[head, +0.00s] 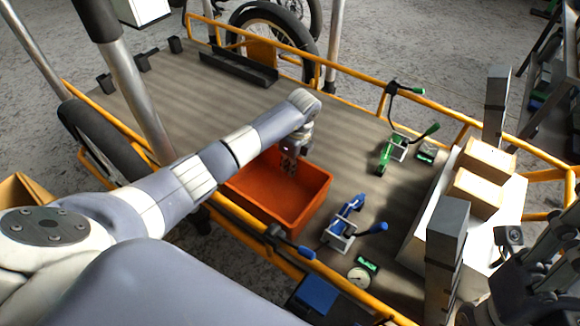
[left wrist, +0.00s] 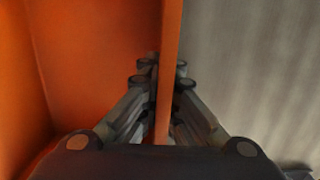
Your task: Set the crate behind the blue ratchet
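The orange crate (head: 262,208) sits on the wooden bike bed, left of the blue ratchet (head: 343,224). It looks empty where I can see inside. My left gripper (head: 290,164) reaches down at the crate's far wall. In the left wrist view, the left gripper's fingers (left wrist: 164,80) straddle the thin orange crate wall (left wrist: 168,40), one on each side, with tips closed against it. The blue ratchet lies apart from the crate. My right gripper (head: 548,285) shows dark and partly cut off at the right edge; its finger opening is unclear.
A green ratchet (head: 392,153) lies farther back on the bed (head: 340,150). Cardboard boxes (head: 480,180) and grey posts (head: 445,245) stand at the right. A round gauge (head: 359,277) lies near the front. Orange rails (head: 350,85) edge the bed. Bare bed lies behind the blue ratchet.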

